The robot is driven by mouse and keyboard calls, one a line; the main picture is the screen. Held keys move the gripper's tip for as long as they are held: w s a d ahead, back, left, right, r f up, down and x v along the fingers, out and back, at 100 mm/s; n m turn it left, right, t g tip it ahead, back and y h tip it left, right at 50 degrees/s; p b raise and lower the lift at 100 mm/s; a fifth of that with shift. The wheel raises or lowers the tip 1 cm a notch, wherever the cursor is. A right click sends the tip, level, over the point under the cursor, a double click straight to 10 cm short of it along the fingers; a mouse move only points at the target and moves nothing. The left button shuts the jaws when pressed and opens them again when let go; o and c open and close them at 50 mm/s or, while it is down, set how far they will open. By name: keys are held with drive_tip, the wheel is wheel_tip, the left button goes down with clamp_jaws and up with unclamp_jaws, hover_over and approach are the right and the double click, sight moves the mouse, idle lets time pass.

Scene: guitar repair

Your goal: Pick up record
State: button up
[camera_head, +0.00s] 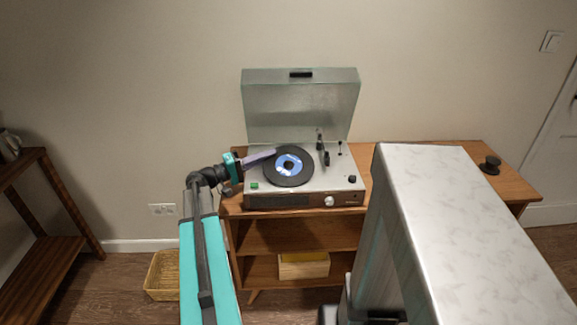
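The record (303,171) is a black disc with a blue and white label, lying on the turntable (262,200) on the wooden cabinet. The turntable's clear lid (300,105) stands open behind it. My gripper (274,155) reaches in from the left, with its purplish-grey fingers low at the record's upper left edge. The fingers overlap the record's edge in the picture. At this size I cannot tell whether they touch it or whether they are apart.
The tonearm (325,156) stands to the right of the record. A small dark object (490,165) sits on the cabinet's right end. A wicker basket (161,276) is on the floor at left, and a wooden box (303,266) is on the lower shelf.

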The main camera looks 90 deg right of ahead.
clamp_jaws()
drive_tip(key=shift+r, duration=0.15)
drive_tip(key=shift+r, duration=4.9)
